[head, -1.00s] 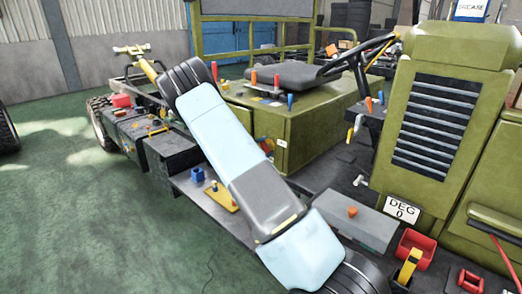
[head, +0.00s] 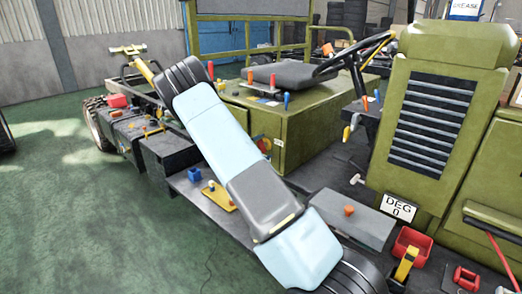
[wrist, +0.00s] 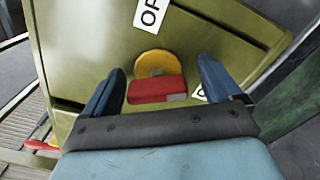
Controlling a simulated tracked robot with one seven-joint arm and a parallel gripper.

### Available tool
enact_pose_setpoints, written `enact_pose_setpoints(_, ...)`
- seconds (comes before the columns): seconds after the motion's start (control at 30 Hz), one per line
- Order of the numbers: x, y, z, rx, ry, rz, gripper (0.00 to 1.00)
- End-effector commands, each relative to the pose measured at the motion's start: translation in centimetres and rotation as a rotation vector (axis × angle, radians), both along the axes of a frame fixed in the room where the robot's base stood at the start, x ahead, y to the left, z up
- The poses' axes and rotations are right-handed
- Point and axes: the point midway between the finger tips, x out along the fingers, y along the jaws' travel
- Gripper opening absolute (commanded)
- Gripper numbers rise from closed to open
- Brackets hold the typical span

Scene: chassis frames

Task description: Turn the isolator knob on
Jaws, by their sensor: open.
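The isolator knob is a red bar handle (wrist: 155,90) on a round yellow disc (wrist: 152,63), mounted on an olive-green panel (wrist: 90,50). The bar lies roughly crosswise in the wrist view. A white label (wrist: 151,12) above it shows "OF", cut by the frame edge. A second white label at the right is mostly hidden behind a finger. My gripper (wrist: 161,72) is open, its blue fingers on either side of the red bar; contact cannot be told. In the head view the knob (head: 263,145) shows beside my arm, partly hidden; my gripper is hidden there.
The green seat box (head: 310,125) carries small coloured levers and the black seat (head: 288,75). A dark ledge with a blue socket (head: 194,174) and yellow plate (head: 220,197) lies below my arm. A grey box (head: 350,220) stands front right. Green floor is clear at left.

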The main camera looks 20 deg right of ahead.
Motion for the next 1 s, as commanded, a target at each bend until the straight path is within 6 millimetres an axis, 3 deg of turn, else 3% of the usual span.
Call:
enact_pose_setpoints(0.17, -0.4, 1.4, 0.0, 0.001, -0.002, 0.004, 0.92)
enact_pose_setpoints(0.7, -4.4, 10.6, -0.1, 0.0, 0.001, 0.002, 0.92)
enact_pose_setpoints(1.0, -5.4, 12.7, -0.2, 0.0, 0.002, -0.001, 0.92)
